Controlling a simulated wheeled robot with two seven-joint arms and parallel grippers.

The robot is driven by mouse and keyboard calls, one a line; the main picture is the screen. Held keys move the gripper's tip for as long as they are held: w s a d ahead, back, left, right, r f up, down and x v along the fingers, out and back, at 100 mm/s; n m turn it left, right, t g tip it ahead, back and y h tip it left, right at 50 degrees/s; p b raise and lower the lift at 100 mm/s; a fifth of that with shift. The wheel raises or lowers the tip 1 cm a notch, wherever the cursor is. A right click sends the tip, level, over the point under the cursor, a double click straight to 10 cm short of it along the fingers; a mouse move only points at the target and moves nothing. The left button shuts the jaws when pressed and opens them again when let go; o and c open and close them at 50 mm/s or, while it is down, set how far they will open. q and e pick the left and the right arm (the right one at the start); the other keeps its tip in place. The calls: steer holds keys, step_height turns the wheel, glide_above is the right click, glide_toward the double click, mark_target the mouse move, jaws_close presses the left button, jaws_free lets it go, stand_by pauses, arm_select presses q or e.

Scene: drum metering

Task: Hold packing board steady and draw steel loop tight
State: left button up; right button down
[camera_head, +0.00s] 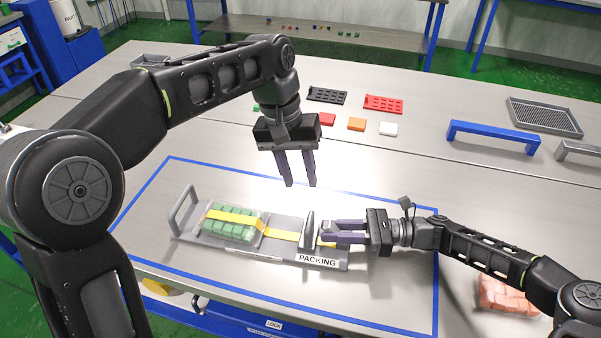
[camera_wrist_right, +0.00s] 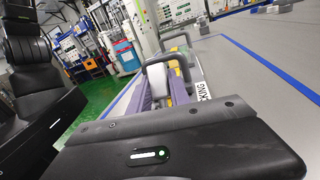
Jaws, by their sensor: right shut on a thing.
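The grey packing board (camera_head: 277,246) lies on the table, with a raised handle (camera_head: 184,208) at its left end and a PACKING label (camera_head: 317,261) at its right. A green block pack (camera_head: 233,225) sits on it under a yellow strap (camera_head: 282,234). A grey upright steel loop (camera_head: 308,232) stands near the board's right end and shows in the right wrist view (camera_wrist_right: 165,65). My left gripper (camera_head: 301,186) is open and empty, pointing down above the board.
Blue tape (camera_head: 347,194) outlines the work area. Black and red trays (camera_head: 384,104) and small coloured blocks (camera_head: 356,124) lie behind it. A blue bracket (camera_head: 493,135) and a mesh tray (camera_head: 545,117) are at the back right. A reddish pack (camera_head: 505,297) lies by my right arm.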

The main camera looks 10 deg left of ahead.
steer(key=c, duration=1.1)
jaws_free()
steer(key=shift+c, duration=0.2)
steer(key=d, duration=0.4)
steer(key=w+d, duration=0.1)
steer(key=d, duration=0.3)
steer(key=w+d, duration=0.1)
steer(key=d, duration=0.3)
steer(key=shift+a, duration=0.1)
